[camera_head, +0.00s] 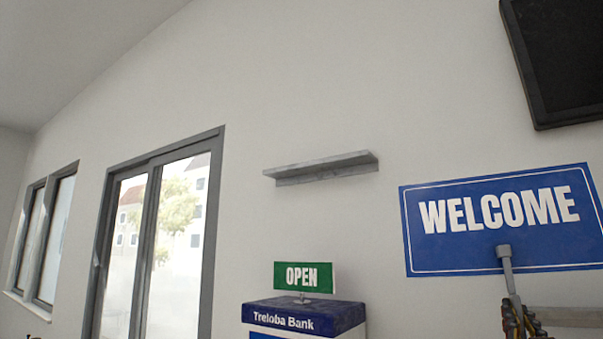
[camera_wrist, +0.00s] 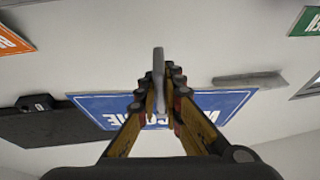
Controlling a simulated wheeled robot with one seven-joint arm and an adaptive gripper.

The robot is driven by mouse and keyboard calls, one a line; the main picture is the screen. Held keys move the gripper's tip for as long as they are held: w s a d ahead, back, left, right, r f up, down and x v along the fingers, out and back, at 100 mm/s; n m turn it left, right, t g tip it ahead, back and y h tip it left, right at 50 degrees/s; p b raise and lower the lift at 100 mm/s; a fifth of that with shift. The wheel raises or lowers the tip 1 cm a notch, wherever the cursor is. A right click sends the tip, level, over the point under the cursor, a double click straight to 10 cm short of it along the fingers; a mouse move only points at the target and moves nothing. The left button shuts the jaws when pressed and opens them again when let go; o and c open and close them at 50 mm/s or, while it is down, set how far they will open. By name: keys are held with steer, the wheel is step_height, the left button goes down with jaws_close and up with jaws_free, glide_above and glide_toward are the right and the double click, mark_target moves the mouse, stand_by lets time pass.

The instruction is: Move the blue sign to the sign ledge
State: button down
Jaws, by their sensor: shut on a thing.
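The blue sign (camera_head: 498,220), reading WELCOME, is held up at the right of the head view, slightly tilted. A grey stem runs down from it to my gripper (camera_head: 513,305), which is shut on the stem. In the wrist view my gripper (camera_wrist: 158,88) also closes on the stem, and the sign (camera_wrist: 100,108) shows upside down behind the fingers. A grey wall ledge (camera_head: 322,168) is left of the sign and higher than it, apart from it and empty. It also shows in the wrist view (camera_wrist: 250,79).
A green OPEN sign (camera_head: 303,276) stands on a blue-topped Treloba Bank box (camera_head: 290,314) below the ledge. A second grey shelf (camera_head: 568,317) is behind my gripper. A dark screen (camera_head: 560,60) hangs upper right. An orange sign (camera_wrist: 12,42) shows in the wrist view.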

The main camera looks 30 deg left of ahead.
steer(key=shift+w+a+f+m+t+h+b, duration=0.1)
steer(key=shift+f+m+t+h+b, duration=0.2)
steer(key=shift+f+b, duration=0.35)
steer(key=shift+w+a+f+m+t+h+b, duration=0.15)
steer(key=shift+f+h+b, duration=0.25)
steer(key=shift+f, duration=0.55)
steer(key=shift+s, duration=0.1)
step_height(320, 180, down, 3)
steer(key=shift+a+f+m+t+h+b, duration=0.2)
steer(key=shift+m+h+b, duration=0.35)
steer(key=shift+h+b, duration=0.45)
steer(key=shift+w+d+r, duration=0.1)
steer(key=shift+w+d, duration=0.05)
steer(key=shift+w, duration=0.05)
